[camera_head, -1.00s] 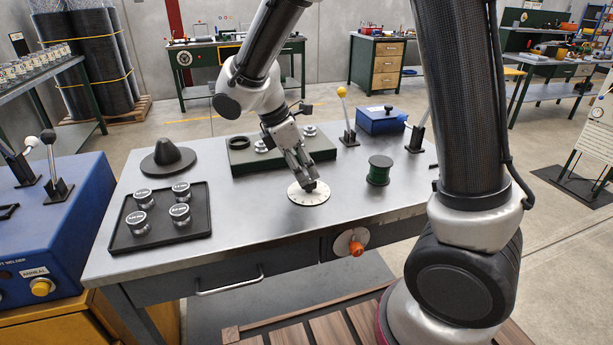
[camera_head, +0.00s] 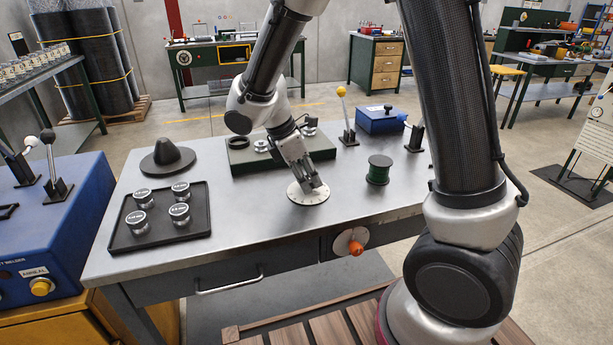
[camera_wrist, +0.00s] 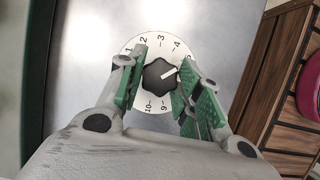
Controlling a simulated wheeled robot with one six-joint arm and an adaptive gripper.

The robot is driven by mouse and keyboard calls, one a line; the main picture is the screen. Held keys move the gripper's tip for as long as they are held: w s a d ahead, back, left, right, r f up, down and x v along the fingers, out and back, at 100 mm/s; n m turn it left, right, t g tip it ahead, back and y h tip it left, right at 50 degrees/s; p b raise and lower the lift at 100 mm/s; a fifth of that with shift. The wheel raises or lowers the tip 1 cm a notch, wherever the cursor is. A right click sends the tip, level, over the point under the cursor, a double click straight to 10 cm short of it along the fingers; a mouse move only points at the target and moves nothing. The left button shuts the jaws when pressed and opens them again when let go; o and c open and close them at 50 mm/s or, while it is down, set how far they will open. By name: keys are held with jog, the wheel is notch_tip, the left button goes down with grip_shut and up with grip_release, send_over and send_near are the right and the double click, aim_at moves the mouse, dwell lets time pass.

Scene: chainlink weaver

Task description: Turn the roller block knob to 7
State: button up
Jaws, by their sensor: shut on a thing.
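The roller block knob (camera_wrist: 158,75) is black and lobed, with a white pointer line, on a round white numbered dial (camera_wrist: 126,68). In the wrist view the pointer aims up and right, past the 4, toward a part of the scale that my right finger covers. My gripper (camera_wrist: 162,77) is shut on the knob, one green-padded finger on each side. In the head view the dial (camera_head: 298,197) lies flat on the steel table, and my gripper (camera_head: 312,187) reaches down to it, hiding the knob.
A dark green block (camera_head: 245,162) with rollers stands behind the dial. A green spool (camera_head: 379,170) stands to the right, a black tray (camera_head: 202,229) of silver pieces to the left. An orange knob (camera_head: 356,248) is on the table's front. A yellow-topped lever (camera_head: 346,115) stands behind.

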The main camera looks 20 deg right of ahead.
jog(key=shift+m, duration=0.3)
jog(key=m+g, duration=0.1)
jog(key=m, duration=0.1)
jog(key=m+g, duration=0.1)
jog(key=m, duration=0.2)
jog(key=shift+w+y, duration=0.2)
jog(key=shift+y, duration=0.1)
jog(key=m+g+y, duration=0.1)
jog(key=m, duration=0.3)
jog(key=shift+d+m, duration=0.1)
jog(key=shift+m, duration=0.3)
jog(key=shift+g, duration=0.3)
jog(key=o, duration=1)
jog(key=v, duration=1.2)
